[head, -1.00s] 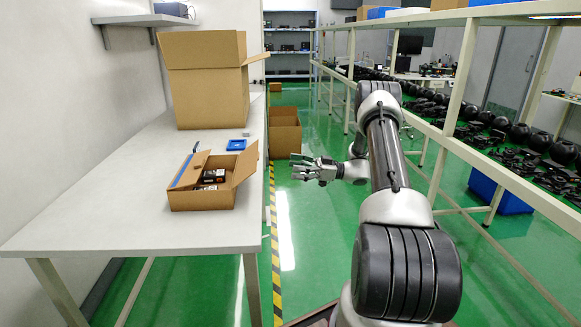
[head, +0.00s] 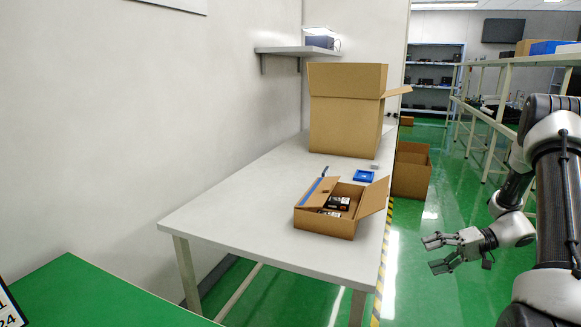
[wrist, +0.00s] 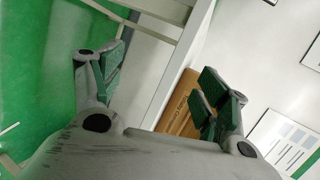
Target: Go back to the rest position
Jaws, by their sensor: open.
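My gripper (head: 436,254) is open and empty in the head view. It hangs over the green floor to the right of the white table, pointing left, clear of the table edge. In the wrist view my gripper (wrist: 158,88) shows its two fingers spread wide, with nothing between them but the background. My arm comes in from the right edge of the head view.
Another carton (head: 411,172) stands on the floor behind. A green surface (head: 110,295) is at lower left.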

